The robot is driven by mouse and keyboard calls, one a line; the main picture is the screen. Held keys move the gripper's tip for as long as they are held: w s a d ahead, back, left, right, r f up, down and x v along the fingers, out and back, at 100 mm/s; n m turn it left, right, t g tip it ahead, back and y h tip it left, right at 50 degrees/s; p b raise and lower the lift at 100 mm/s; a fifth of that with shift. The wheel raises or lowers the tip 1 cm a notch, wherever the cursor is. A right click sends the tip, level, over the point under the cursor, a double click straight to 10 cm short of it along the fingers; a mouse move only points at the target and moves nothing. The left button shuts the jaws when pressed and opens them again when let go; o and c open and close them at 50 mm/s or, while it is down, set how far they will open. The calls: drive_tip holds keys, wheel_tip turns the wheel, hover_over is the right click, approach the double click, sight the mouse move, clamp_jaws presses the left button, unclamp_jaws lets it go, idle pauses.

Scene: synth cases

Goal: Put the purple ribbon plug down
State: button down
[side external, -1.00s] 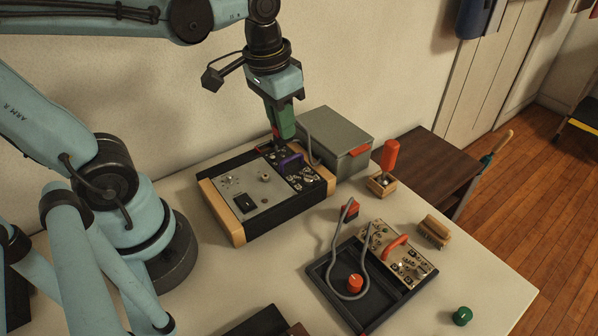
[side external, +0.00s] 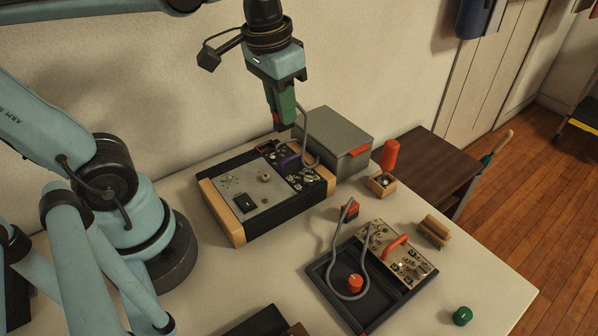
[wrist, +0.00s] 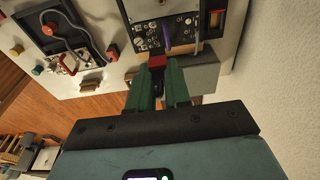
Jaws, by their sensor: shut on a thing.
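My gripper (side external: 281,118) has green fingers pointing down and is shut on the ribbon plug, above the far edge of the wood-sided console (side external: 238,230). The fingers hide most of the plug; a red part (wrist: 157,62) shows between the fingertips in the wrist view, and I see no purple on it. A grey cable (side external: 312,135) loops from beside the fingers down to the console's right-hand panel. A purple handle-like piece (side external: 291,161) sits on that panel and also shows in the wrist view (wrist: 168,35). The plug appears clear of the console.
A grey box (side external: 335,125) with an orange latch stands close right of my gripper. A black tray (side external: 325,290) with a panel, a grey cable and a red plug (side external: 349,211) is nearer the front. Bare table lies between console and tray.

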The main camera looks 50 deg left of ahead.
drive_tip(key=s+d+f+m+g, duration=0.1)
drive_tip(key=s+d+f+m, duration=0.2)
drive_tip(key=s+d+m, duration=0.45)
drive_tip(key=s+d+f+m+g+h, duration=0.1)
drive_tip(key=s+d+f+m, duration=0.2)
drive_tip(key=m, duration=0.8)
drive_tip(key=s+d+f+m+g, duration=0.1)
drive_tip(key=s+d+f+m, duration=0.2)
drive_tip(key=s+m, duration=0.5)
drive_tip(key=shift+m, duration=0.25)
drive_tip(key=shift+w+f, duration=0.25)
drive_tip(key=shift+f, duration=0.95)
drive_tip(key=shift+w+f, duration=0.25)
drive_tip(key=shift+f, duration=0.9)
drive_tip(key=shift+w+f, duration=0.25)
drive_tip(key=shift+f, duration=0.95)
drive_tip(key=shift+f, duration=0.1)
drive_tip(key=c, duration=1.1)
unclamp_jaws()
